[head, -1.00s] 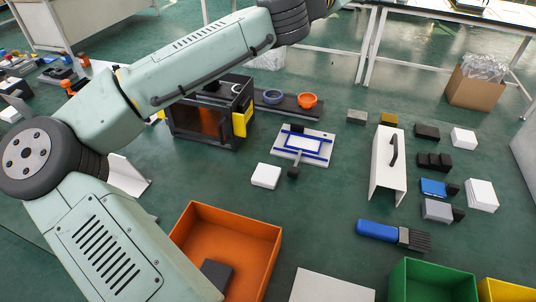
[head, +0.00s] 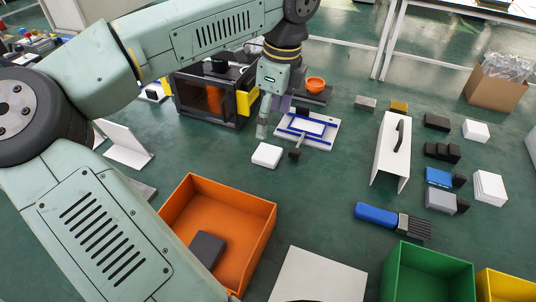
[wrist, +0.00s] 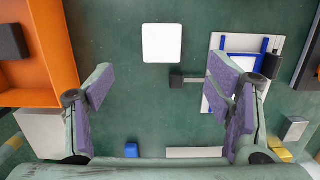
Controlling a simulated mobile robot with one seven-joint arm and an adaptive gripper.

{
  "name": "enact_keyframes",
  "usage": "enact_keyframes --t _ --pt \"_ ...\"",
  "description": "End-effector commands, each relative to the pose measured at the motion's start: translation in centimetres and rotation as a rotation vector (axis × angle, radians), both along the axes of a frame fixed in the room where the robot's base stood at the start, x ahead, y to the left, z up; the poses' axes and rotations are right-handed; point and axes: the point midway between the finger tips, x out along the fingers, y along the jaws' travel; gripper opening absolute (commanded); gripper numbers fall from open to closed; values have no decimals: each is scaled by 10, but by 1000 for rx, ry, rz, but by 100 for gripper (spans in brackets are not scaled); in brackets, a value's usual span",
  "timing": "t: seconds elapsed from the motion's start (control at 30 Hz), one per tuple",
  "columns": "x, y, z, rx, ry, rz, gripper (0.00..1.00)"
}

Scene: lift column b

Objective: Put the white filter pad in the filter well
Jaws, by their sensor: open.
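The white filter pad (head: 267,155) is a small white square block lying flat on the green floor. It also shows in the wrist view (wrist: 162,43), beyond the fingertips and centred between them. The filter well seems to be the blue-framed recess (head: 308,126) on a white plate right of the pad; the plate is partly hidden by a finger in the wrist view. A dark block on a short arm sits at its near edge. My gripper (wrist: 160,84) is open and empty, its purple-padded fingers wide apart. In the head view it hangs above the floor just behind the pad.
An orange crate (head: 268,222) with a dark block inside stands in front of the pad. A black-framed box (head: 190,100) stands behind left. A white angled panel with a handle (head: 378,150) stands to the right of the plate. Floor around the pad is clear.

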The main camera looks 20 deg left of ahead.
Motion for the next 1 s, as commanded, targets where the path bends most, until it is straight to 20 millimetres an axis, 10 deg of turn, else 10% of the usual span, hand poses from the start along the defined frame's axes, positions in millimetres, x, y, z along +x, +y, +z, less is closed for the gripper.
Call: enact_keyframes --t 1.0 --pt "4 9 -105 4 2 1 73"
